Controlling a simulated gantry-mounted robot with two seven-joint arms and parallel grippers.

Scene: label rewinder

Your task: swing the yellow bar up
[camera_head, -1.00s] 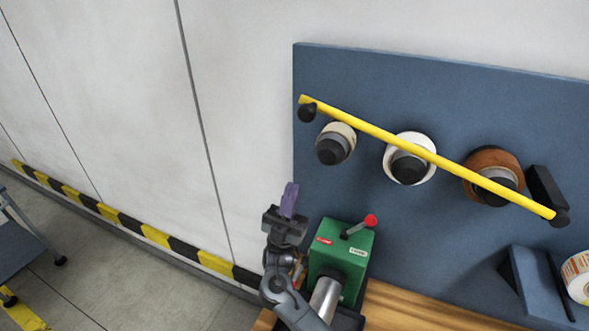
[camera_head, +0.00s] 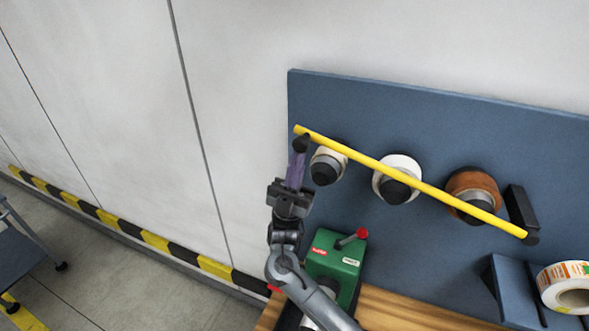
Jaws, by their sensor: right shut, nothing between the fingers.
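The yellow bar (camera_head: 410,182) slants across the front of the blue panel (camera_head: 400,110), its left end higher than its right end. A black knob (camera_head: 300,143) sits just under its left end, and its right end is at a black bracket (camera_head: 521,212). My right gripper (camera_head: 295,174) is below the bar's left end, with its purple fingers pointing up and shut. The fingertips overlap the black knob in the picture; I cannot tell whether they touch it. My left gripper is not in view.
Three rolls on black hubs, a beige one (camera_head: 337,157), a white one (camera_head: 405,164) and a brown one (camera_head: 479,185), sit behind the bar. A green box (camera_head: 334,262) with a red-knobbed lever stands below. A label roll (camera_head: 566,286) is at lower right.

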